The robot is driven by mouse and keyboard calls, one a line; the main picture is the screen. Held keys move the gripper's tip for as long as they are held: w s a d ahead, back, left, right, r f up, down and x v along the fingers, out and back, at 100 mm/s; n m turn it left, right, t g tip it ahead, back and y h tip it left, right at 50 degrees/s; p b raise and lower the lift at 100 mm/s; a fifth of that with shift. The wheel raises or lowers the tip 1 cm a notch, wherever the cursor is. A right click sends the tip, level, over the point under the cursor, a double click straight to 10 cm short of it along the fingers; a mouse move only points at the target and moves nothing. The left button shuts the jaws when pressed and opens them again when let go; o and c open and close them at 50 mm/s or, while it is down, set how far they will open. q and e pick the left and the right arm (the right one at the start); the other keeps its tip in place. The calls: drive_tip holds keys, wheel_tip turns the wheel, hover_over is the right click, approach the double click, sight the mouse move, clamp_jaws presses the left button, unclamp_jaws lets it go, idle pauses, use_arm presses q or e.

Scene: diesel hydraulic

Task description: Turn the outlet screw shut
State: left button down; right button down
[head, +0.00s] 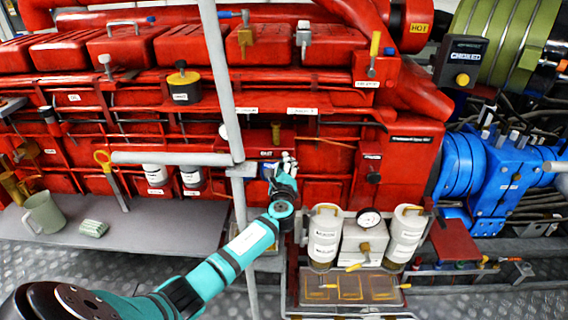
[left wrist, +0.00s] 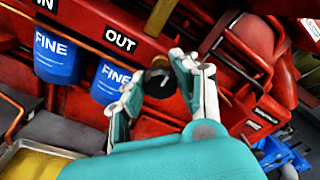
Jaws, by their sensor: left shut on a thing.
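The outlet screw (left wrist: 158,83) is a black round knob with a light mark on its face, on the red engine to the right of the OUT label (left wrist: 120,40) in the left wrist view. My left gripper (left wrist: 160,92) has its teal and grey fingers on either side of the knob and is shut on it. In the head view my left gripper (head: 284,168) is up against the engine front, and its fingers hide the knob there. My right gripper is in neither view.
Blue filters marked FINE (left wrist: 110,82) hang beside the knob. A grey upright pole (head: 222,85) stands left of my gripper. White canisters (head: 325,238) and a pressure gauge (head: 369,219) stand below right. A grey shelf (head: 150,235) holds a mug (head: 44,213).

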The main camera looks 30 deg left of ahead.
use_arm(q)
drive_tip(key=shift+f+m, duration=0.15)
drive_tip(key=shift+m, duration=0.25)
drive_tip(key=c, duration=0.9)
unclamp_jaws()
drive_tip(key=shift+c, duration=0.2)
drive_tip(key=shift+s+d, duration=0.1)
drive_tip(key=v, duration=1.2)
